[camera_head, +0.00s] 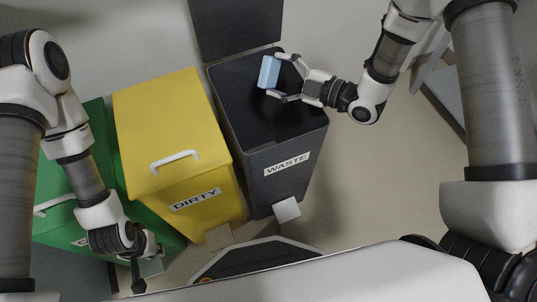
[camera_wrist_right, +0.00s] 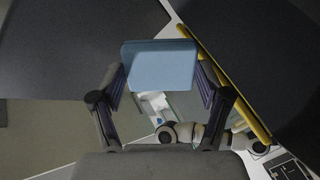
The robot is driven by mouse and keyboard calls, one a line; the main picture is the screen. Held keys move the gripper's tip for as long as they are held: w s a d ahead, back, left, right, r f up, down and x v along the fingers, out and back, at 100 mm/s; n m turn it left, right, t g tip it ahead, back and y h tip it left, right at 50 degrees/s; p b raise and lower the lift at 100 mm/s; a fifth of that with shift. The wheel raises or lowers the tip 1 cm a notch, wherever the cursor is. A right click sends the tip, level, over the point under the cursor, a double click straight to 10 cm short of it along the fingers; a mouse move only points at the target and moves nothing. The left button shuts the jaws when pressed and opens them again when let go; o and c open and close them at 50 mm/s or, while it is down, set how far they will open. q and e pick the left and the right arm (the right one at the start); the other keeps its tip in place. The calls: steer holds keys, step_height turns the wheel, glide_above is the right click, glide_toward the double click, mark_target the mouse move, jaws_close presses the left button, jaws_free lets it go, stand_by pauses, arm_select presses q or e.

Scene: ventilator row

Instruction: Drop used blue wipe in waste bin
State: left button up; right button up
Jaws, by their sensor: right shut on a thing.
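The blue wipe (camera_head: 269,72) is a small light-blue block held in my right gripper (camera_head: 281,77), over the open mouth of the dark grey waste bin (camera_head: 285,158), which is labelled WASTE. In the right wrist view the blue wipe (camera_wrist_right: 160,66) sits between the two fingertips of the right gripper (camera_wrist_right: 160,85). The bin's lid (camera_head: 236,28) stands open at the back. My left gripper (camera_head: 138,278) hangs low at the left, in front of the green bin; its fingers are too small and dark to tell whether they are open.
A yellow bin (camera_head: 165,120) labelled DIRTY, with a closed lid and white handle, stands left of the waste bin. A green bin (camera_head: 100,140) with a white handle is further left. Pale floor (camera_head: 370,190) lies clear to the right.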

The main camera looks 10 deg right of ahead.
steer(key=o, duration=1)
steer(key=v, duration=1.2)
